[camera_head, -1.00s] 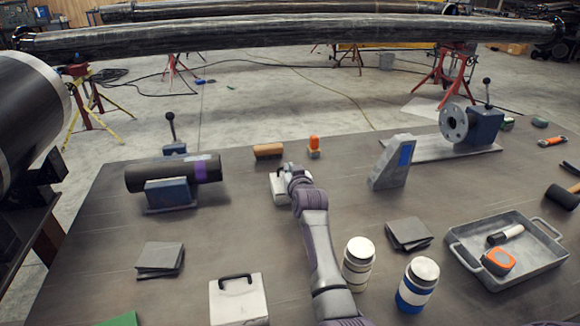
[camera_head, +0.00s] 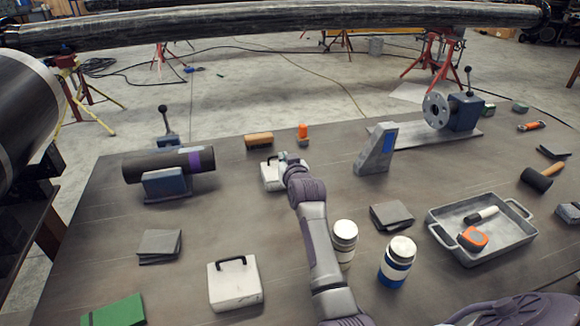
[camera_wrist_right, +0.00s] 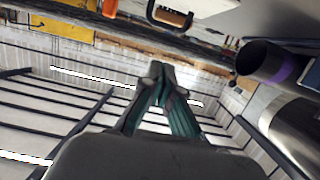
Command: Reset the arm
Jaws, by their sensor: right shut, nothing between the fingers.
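My right arm reaches up the middle of the head view. Its gripper (camera_head: 291,161) is small and partly hidden by my own wrist, over the right side of a white box with a black handle (camera_head: 270,179). In the right wrist view, which is upside down, the right gripper (camera_wrist_right: 158,72) is shut and empty, its teal-sided fingers meeting at the tips. The box's dark handle (camera_wrist_right: 170,14) shows at the top there, apart from the fingers. My left gripper is not in view.
A dark pipe with a purple band (camera_head: 199,160) rests on a blue support at left. Two white-lidded jars (camera_head: 344,236) stand close to my forearm. A grey tray (camera_head: 507,246) and a grey angled block (camera_head: 374,152) are at right. Bare tabletop lies between the box and the pipe.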

